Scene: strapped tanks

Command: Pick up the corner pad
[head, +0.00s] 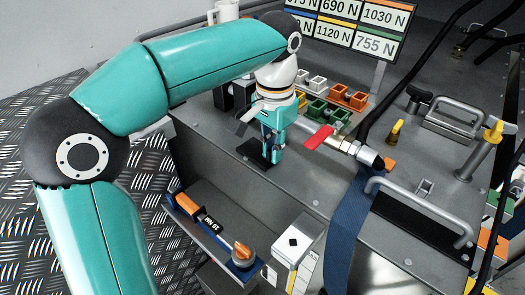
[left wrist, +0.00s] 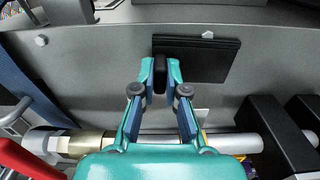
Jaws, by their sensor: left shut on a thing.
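The corner pad is a black, flat-sided piece; it shows in the head view (head: 254,153) on the grey tank top below my left gripper (head: 273,155). In the left wrist view the pad (left wrist: 208,60) shows as a dark plate, with a short black part of it between the fingertips. My left gripper (left wrist: 161,75) is shut on that part, one finger on each side. Whether the pad touches the tank top is hard to tell. My right gripper is not in view.
A red valve handle (head: 319,138) and metal pipe lie just right of the gripper. A blue strap (head: 349,225) hangs over the tank's front edge. Several coloured blocks (head: 317,109) stand behind, below a force sign (head: 345,32). A blue-based device (head: 212,231) sits in front.

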